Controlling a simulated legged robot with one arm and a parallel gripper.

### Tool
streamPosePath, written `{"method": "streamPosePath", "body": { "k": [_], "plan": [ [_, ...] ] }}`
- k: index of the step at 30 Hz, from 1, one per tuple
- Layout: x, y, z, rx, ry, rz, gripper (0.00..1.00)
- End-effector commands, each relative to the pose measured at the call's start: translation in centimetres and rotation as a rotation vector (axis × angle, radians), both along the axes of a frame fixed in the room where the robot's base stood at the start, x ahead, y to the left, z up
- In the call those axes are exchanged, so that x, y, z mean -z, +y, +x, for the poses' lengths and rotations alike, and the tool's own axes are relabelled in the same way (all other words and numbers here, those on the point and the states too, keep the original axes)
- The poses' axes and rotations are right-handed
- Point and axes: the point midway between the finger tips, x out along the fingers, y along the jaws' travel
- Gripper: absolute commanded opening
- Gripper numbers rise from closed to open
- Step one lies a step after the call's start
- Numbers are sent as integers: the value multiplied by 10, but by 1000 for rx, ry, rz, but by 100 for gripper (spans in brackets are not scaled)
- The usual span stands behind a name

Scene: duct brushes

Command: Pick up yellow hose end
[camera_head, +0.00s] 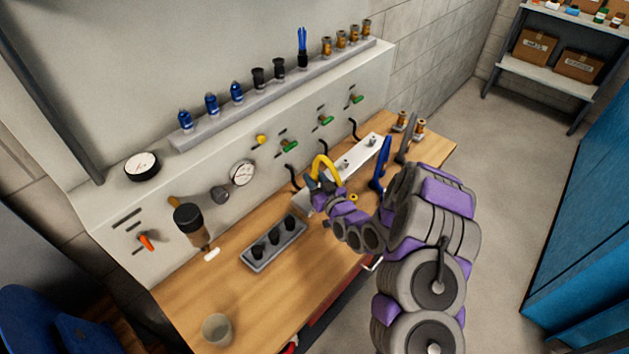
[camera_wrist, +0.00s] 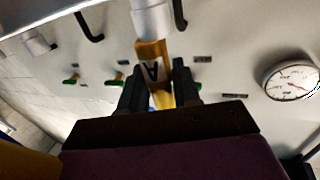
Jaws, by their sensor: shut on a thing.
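The yellow hose (camera_head: 325,165) arches up beside my gripper (camera_head: 316,184), in front of the white panel. In the wrist view, a yellow-amber hose end (camera_wrist: 153,62) with a black letter A on a white label sits between the two dark fingers of my gripper (camera_wrist: 158,88). The fingers are shut on it. A pale cylindrical fitting (camera_wrist: 151,18) meets its far end; I cannot tell whether they are joined. My wrist and arm hide part of the bench in the head view.
A grey tray (camera_head: 262,259) with black fittings and a cup (camera_head: 216,329) stand on the wooden bench (camera_head: 215,290). A pressure gauge (camera_head: 242,173) and green-handled valves (camera_head: 289,146) are on the panel. A blue tool (camera_head: 381,163) stands right of my gripper. The left front bench is mostly clear.

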Motion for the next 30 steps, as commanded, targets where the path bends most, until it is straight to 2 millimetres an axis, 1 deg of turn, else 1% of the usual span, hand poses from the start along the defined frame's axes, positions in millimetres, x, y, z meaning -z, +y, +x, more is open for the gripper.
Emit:
{"method": "streamPosePath", "body": {
  "k": [1, 6, 13, 17, 20, 23, 26, 27, 30],
  "plan": [
    [0, 0, 0, 0, 0, 0, 15],
    [0, 0, 0, 0, 0, 0, 0],
    [0, 0, 0, 0, 0, 0, 0],
    [-5, 0, 0, 0, -1, 1, 0],
    [-12, 0, 0, 0, -2, 1, 0],
    [-24, 0, 0, 0, -3, -1, 0],
    [-42, 0, 1, 0, -6, -1, 0],
    [-38, -4, -8, 2, 0, 0, 0],
    [-39, -10, -28, 2, 4, 0, 0]
  ]
}}
